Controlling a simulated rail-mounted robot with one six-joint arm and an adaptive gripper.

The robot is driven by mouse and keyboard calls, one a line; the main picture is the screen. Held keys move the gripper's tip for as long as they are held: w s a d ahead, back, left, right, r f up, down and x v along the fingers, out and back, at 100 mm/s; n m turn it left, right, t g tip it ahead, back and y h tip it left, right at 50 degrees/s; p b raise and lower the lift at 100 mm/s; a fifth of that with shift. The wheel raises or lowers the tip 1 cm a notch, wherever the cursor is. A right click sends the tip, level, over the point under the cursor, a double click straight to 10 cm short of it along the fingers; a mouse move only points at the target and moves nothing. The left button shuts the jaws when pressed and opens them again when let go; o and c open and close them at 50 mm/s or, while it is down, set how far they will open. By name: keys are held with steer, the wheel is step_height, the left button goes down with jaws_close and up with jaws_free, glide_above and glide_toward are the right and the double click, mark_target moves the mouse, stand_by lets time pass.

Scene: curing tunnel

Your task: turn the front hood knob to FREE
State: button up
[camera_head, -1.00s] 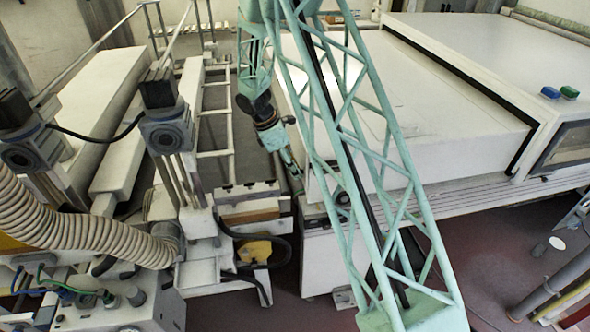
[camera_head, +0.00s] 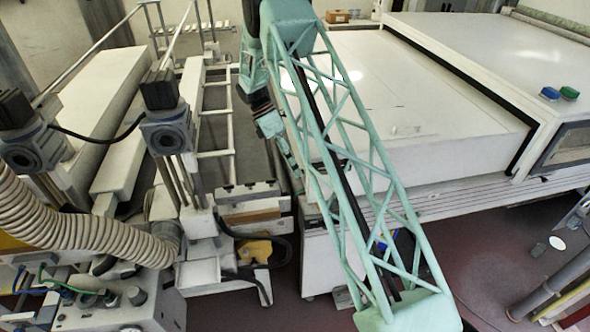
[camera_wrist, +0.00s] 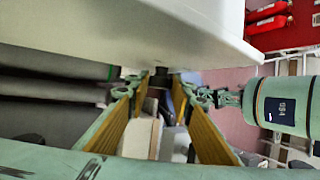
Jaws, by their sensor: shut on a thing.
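My gripper (camera_wrist: 160,82) has its two yellow-padded fingers reaching forward under the edge of a large white hood (camera_wrist: 200,18). A small dark piece (camera_wrist: 161,74), which looks like the knob, sits between the fingertips, and the jaws are shut on it. Its pointer and any FREE marking cannot be read. In the head view my gripper (camera_head: 294,170) is at the left end of the long white hood (camera_head: 420,110). My lattice arm link covers part of the hood's front, and the knob cannot be made out there.
A machine with a ribbed hose (camera_head: 80,228) stands at the left. Blue and green buttons (camera_head: 550,93) sit on the right housing. In the wrist view a teal cylinder (camera_wrist: 285,104) is close on the right, with red items (camera_wrist: 268,12) behind.

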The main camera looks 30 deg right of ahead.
steer(key=shift+w+d+f+n+g+y+b, duration=0.1)
steer(key=shift+f+n+g+y+b, duration=0.1)
steer(key=shift+g, duration=0.55)
steer(key=shift+w+d+f+n+g+y+b, duration=0.1)
steer(key=shift+g+b, duration=0.1)
steer(key=shift+g, duration=0.55)
steer(key=shift+w+g+b, duration=0.1)
steer(key=shift+g+b, duration=0.3)
steer(key=shift+g, duration=0.3)
steer(key=shift+n+g+y, duration=0.3)
steer(key=shift+g, duration=0.1)
steer(key=o, duration=0.9)
steer(key=shift+c, duration=0.2)
steer(key=shift+r, duration=0.15)
